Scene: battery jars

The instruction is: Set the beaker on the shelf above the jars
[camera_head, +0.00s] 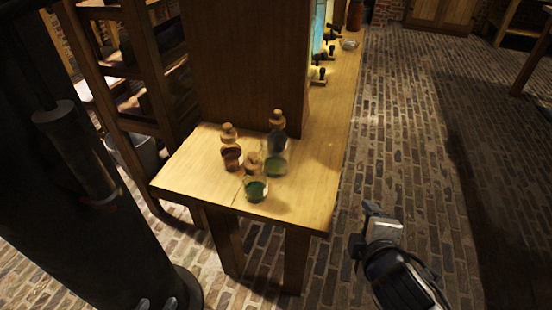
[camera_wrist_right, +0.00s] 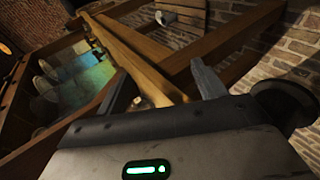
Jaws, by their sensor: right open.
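Several small glass vessels stand together on the near end of the wooden bench. A corked bottle with brown contents (camera_head: 231,155), a corked bottle with dark contents (camera_head: 278,122) and a corked bottle with green contents (camera_head: 255,189) are there. A glass with green contents (camera_head: 275,166) is partly hidden among them; I cannot tell surely whether it is the beaker. Glowing teal jars (camera_head: 319,35) stand farther along the bench, also in the right wrist view (camera_wrist_right: 85,75). The shelf above them is not clearly visible. My right gripper (camera_head: 371,211) is open, empty (camera_wrist_right: 160,88), right of the bench. My left gripper is not in view.
The bench top (camera_head: 195,175) has bare wood around the bottles. A tall wooden panel (camera_head: 235,60) rises behind them and partly hides the jars. Black-handled fittings (camera_head: 319,76) stand beside the jars. A shelf rack (camera_head: 145,75) is at left; the brick floor (camera_head: 410,130) is open at right.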

